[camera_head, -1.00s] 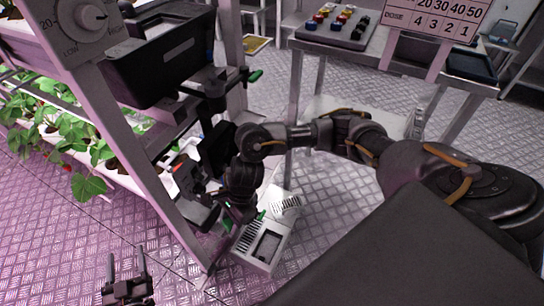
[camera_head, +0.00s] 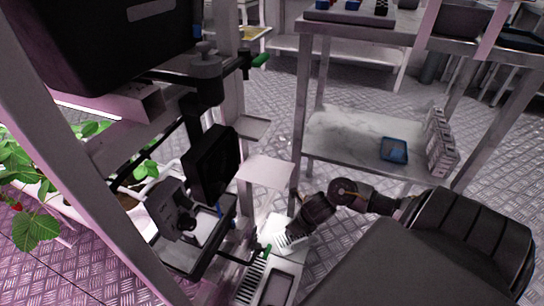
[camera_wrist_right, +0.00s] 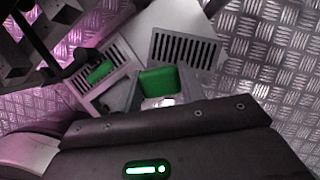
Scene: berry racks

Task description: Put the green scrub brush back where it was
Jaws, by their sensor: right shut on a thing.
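A green block (camera_wrist_right: 158,82), which I take to be the green scrub brush, shows between the fingers of my right gripper (camera_wrist_right: 158,98) in the right wrist view. The gripper is shut on it. A second, smaller green piece (camera_wrist_right: 100,72) lies over a white slotted surface to its left. In the head view my right forearm reaches down to a white slotted unit (camera_head: 251,279), with a small green piece (camera_head: 265,251) beside the hand. I cannot tell which green piece that is. The fingertips are partly hidden there. My left gripper is out of view.
A metal rack post and dark equipment (camera_head: 212,163) stand close left of the hand. A green-tipped clamp (camera_head: 260,60) sticks out above. A steel table (camera_head: 335,145) with a lower shelf holding a blue tray (camera_head: 394,150) stands behind. Strawberry plants (camera_head: 35,225) grow at the left.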

